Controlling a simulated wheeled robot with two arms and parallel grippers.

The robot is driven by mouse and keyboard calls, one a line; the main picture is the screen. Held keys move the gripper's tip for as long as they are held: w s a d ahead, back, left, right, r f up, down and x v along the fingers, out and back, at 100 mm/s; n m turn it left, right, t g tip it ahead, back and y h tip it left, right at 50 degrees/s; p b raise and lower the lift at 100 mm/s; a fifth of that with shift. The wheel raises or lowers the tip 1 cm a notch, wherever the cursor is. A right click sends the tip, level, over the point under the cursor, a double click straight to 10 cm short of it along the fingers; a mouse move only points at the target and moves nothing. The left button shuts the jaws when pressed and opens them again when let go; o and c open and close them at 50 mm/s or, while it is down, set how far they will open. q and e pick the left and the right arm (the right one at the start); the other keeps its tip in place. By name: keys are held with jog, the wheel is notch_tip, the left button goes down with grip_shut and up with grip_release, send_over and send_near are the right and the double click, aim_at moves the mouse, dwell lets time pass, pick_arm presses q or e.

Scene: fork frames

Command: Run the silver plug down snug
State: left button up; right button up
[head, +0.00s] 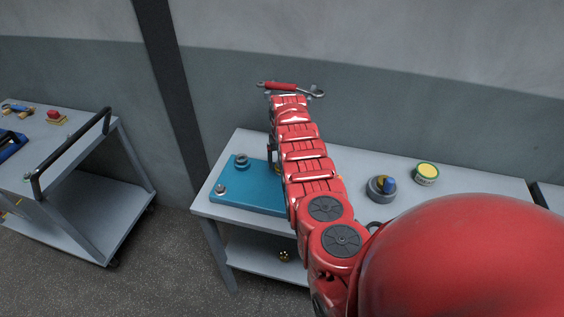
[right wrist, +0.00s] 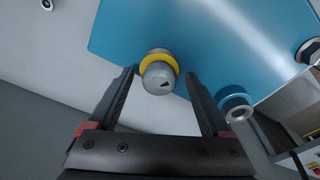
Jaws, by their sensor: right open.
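The silver plug (right wrist: 158,78) has a round head with a dark mark on its end and a yellow ring around it. It sits at the blue block (right wrist: 120,35) in the right wrist view. My right gripper (right wrist: 160,82) is open, one finger on each side of the plug, with visible gaps. In the head view, my red right arm reaches over the blue block (head: 245,193) on the table and hides the plug. How far the plug is seated cannot be told. My left gripper is in neither view.
A silver-ringed fitting (right wrist: 236,107) and a dark nut (right wrist: 309,51) are on the block to the right. A grey dish (head: 380,194) holding a blue item and a yellow-topped tin (head: 426,174) stand on the table (head: 465,188). A tool trolley (head: 85,135) is at left.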

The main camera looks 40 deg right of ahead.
notch_tip(320, 180, up, 12)
jog(key=s, duration=0.1)
jog(key=shift+s+a+f, duration=0.15)
jog(key=shift+a+f, duration=0.05)
jog(key=shift+f, duration=0.05)
dwell(0.6)
